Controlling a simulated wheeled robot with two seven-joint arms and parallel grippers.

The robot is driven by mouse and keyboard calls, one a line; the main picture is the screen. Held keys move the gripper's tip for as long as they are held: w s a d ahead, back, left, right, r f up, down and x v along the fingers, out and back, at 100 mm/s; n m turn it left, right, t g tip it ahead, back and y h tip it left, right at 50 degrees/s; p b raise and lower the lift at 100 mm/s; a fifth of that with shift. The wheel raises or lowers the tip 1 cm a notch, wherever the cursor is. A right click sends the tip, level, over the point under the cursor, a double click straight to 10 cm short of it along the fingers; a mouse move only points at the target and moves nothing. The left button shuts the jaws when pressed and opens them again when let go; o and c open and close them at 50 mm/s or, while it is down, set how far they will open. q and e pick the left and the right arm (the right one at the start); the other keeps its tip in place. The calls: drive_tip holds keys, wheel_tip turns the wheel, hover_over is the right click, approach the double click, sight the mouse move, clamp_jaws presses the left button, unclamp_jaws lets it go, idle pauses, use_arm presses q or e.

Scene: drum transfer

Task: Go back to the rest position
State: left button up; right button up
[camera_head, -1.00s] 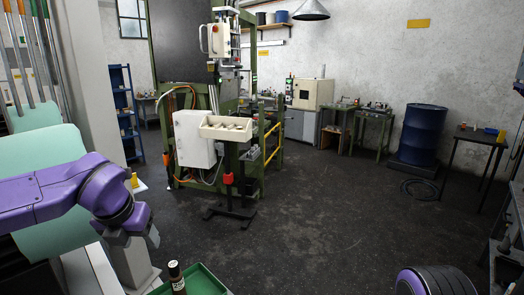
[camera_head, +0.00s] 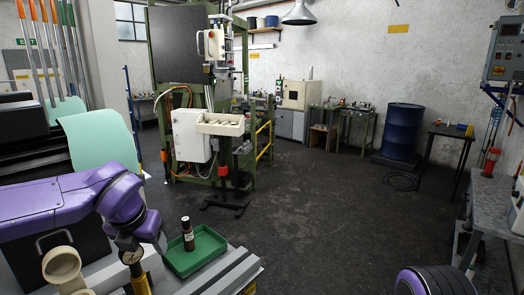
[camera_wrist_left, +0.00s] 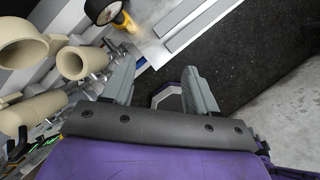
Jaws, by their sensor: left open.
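My left arm (camera_head: 60,200) reaches in from the left in the head view. Its purple wrist is bent downward over the bench, left of the green tray (camera_head: 208,236). My left gripper (camera_wrist_left: 160,88) shows in the left wrist view with its two grey fingers apart and nothing between them. A purple and black part of my right arm (camera_head: 440,281) shows at the bottom right of the head view. My right gripper is not in view.
Beige pipe pieces (camera_head: 62,266) and a yellow-based gauge (camera_head: 131,257) sit close to my left wrist. A green-framed machine (camera_head: 205,90) stands beyond the bench. A blue drum (camera_head: 403,132) stands at the back right. The dark floor (camera_head: 320,215) between is clear.

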use_arm(q)
drive_tip(key=s+a+f+m+y+b, duration=0.2)
drive_tip(key=f+m, duration=0.2)
drive_tip(key=f, duration=0.7)
drive_tip(key=s+a+f+m+y+b, duration=0.1)
drive_tip(key=s+f+m+y+b, duration=0.3)
drive_tip(key=f, duration=0.7)
drive_tip(key=s+a+f+m+y, duration=0.15)
drive_tip(key=f+m, duration=0.35)
drive_tip(key=f, duration=0.6)
drive_tip(key=s+d+f+m+g+h+b, duration=0.1)
drive_tip(key=s+f+m+h+b, duration=0.3)
drive_tip(key=s+f+m, duration=1.1)
drive_tip(key=s+f, duration=0.3)
drive_tip(key=s, duration=0.2)
drive_tip(key=shift+s+f, duration=0.15)
drive_tip(key=shift+s, duration=0.1)
use_arm(e)
wheel_tip(320, 180, down, 11)
drive_tip(key=w, duration=0.1)
drive_tip(key=shift+d, duration=0.15)
use_arm(q)
drive_tip(key=shift+h, duration=0.25)
use_arm(e)
drive_tip(key=shift+w+r, duration=0.1)
